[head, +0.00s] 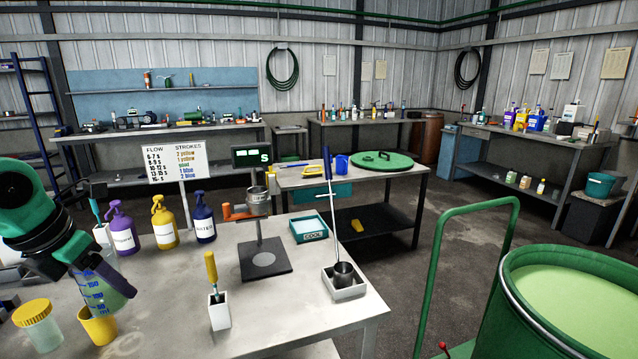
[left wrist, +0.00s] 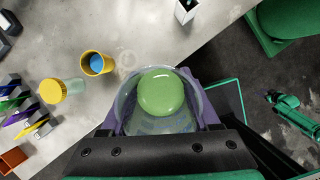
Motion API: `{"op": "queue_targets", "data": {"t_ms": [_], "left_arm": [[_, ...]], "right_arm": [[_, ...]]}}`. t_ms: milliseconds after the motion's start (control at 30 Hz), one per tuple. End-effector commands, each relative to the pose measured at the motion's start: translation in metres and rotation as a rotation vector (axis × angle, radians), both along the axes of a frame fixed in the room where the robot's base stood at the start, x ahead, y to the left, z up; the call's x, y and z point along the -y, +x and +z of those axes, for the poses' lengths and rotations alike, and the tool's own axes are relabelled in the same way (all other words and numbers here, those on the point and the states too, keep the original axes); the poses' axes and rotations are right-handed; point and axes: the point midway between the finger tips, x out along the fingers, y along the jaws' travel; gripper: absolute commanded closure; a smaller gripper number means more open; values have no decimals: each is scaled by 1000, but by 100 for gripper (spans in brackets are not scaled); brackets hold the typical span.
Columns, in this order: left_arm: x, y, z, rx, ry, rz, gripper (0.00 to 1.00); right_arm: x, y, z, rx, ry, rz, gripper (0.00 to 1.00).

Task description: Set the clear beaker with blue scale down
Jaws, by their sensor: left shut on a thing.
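The clear beaker with blue scale (head: 96,294) is at the left of the head view, with green liquid in it. My left gripper (head: 98,272) is shut on the beaker. In the left wrist view I look down into the beaker (left wrist: 158,122) between the two purple-grey fingers, and the green liquid (left wrist: 161,93) shows inside. In that view the beaker overlaps the front edge of the grey bench (head: 180,300). I cannot tell how far its base is above the bench top. My right gripper is not in view.
A yellow cup (head: 97,328) stands close to the beaker, with a yellow-lidded jar (head: 38,326) to its left. Three pump bottles (head: 164,226) stand behind. A brush in a white holder (head: 219,310) and a stand (head: 263,258) are to the right. Bare bench lies between.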

Motion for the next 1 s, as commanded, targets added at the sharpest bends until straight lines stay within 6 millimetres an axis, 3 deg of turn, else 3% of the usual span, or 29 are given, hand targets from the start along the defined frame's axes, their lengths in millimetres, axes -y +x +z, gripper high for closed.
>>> {"op": "queue_targets", "data": {"t_ms": [367,567,767,1000], "left_arm": [[26,5,-47,-4,-2,-410,92],[48,4,-81,-4,-6,-747,92],[85,-5,-136,-4,-13,-1308,92],[138,-42,-215,-4,-12,-2227,92]], "right_arm": [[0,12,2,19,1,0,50],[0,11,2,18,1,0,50],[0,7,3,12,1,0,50],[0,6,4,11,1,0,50]]}}
